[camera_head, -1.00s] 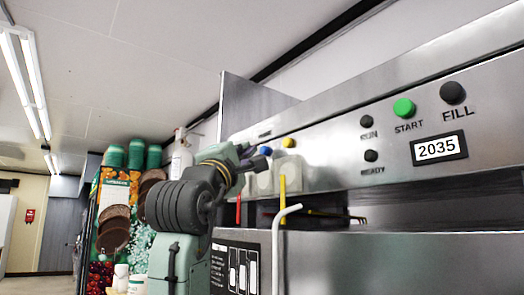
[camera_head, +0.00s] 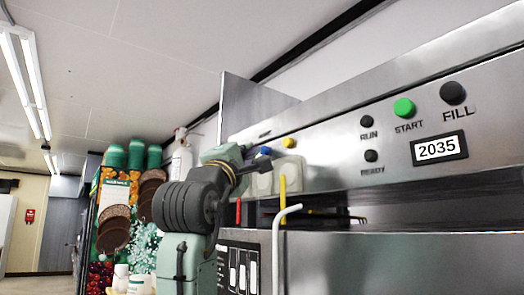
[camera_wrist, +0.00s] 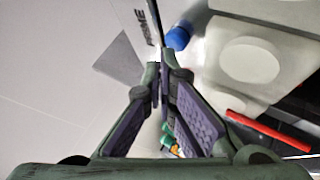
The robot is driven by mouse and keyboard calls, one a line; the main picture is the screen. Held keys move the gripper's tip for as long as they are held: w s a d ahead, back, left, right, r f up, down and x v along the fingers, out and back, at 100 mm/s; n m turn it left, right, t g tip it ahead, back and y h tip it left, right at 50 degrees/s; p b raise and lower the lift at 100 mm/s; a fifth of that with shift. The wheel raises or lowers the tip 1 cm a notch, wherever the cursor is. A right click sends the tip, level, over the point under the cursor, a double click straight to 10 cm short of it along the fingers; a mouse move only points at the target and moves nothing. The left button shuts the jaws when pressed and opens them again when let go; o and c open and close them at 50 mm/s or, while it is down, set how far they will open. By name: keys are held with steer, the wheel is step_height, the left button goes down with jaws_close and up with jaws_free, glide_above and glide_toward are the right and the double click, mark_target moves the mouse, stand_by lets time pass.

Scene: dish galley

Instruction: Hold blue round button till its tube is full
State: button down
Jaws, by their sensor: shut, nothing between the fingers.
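The blue round button (camera_head: 265,150) is on the steel panel, left of a yellow button (camera_head: 289,143). In the wrist view the blue button (camera_wrist: 177,38) shows just beyond and right of my fingertips, with a visible gap in the picture. My gripper (camera_head: 262,163) is shut and empty, close below the blue button in the head view; it also shows in the wrist view (camera_wrist: 160,68). A pale block with a round face (camera_wrist: 250,62) sits beside the button. I cannot make out a tube's fill level.
A red rod (camera_head: 238,211) and a yellow rod (camera_head: 283,200) are below the panel. A bent pale pipe (camera_head: 284,213) stands in front. The green START button (camera_head: 404,108), black FILL button (camera_head: 453,93) and a display reading 2035 (camera_head: 436,149) are at right.

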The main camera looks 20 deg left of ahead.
steer(key=shift+w+d, duration=0.35)
steer(key=shift+w, duration=0.1)
stand_by(1.6)
steer(key=shift+s+a, duration=0.1)
stand_by(1.0)
steer(key=shift+s+a, duration=0.5)
steer(key=shift+s, duration=0.15)
steer(key=shift+s+a, duration=0.8)
steer(key=shift+s, duration=0.2)
steer(key=shift+s+a, duration=0.75)
steer(key=shift+s, duration=0.25)
